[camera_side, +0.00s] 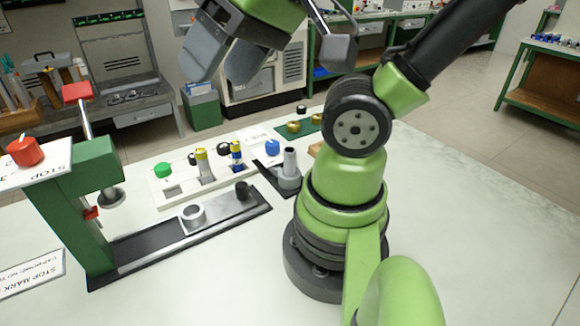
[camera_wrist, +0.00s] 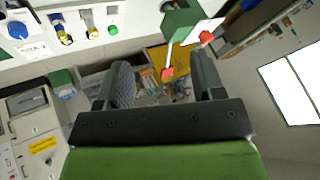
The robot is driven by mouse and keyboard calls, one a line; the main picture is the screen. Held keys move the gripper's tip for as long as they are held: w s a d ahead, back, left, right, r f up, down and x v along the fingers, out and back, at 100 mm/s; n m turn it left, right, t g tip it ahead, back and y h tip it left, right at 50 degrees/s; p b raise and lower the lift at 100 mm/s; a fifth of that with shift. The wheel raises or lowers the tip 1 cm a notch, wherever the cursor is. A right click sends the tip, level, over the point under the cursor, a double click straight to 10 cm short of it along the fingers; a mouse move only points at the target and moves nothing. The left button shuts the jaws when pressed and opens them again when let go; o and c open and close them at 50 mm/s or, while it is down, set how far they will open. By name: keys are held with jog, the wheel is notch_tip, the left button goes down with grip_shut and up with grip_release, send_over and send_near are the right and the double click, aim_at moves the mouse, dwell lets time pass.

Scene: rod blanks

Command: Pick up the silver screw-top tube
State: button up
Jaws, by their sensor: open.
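A grey, silver-looking tube (camera_side: 290,160) stands upright in a grey round holder right of the white rack in the side view; I cannot tell whether it has a screw top. The white rack (camera_side: 166,199) holds a green cap (camera_side: 162,159), a yellow-topped tube (camera_side: 203,163) and a blue-and-yellow tube (camera_side: 236,154). My gripper (camera_side: 225,72) is open and empty, high above the bench and well apart from the tubes. Its fingers (camera_wrist: 160,75) frame the distant room in the wrist view.
A green press (camera_side: 72,205) with a red-topped lever stands at the left. A black rail (camera_side: 160,246) carries a silver ring (camera_side: 192,216) and a black cap (camera_side: 242,190).

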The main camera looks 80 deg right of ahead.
jog(key=shift+c, duration=0.4)
jog(key=m+g+h, duration=0.2)
jog(key=m+g, duration=0.5)
jog(key=m, duration=2.4)
send_over(290, 150)
jog(key=f, duration=1.6)
jog(key=shift+w, duration=0.25)
jog(key=shift+s+f, duration=0.1)
jog(key=shift+f, duration=0.2)
jog(key=shift+s+d+f, duration=0.1)
jog(key=shift+s+f, duration=0.05)
jog(key=shift+f, duration=4.55)
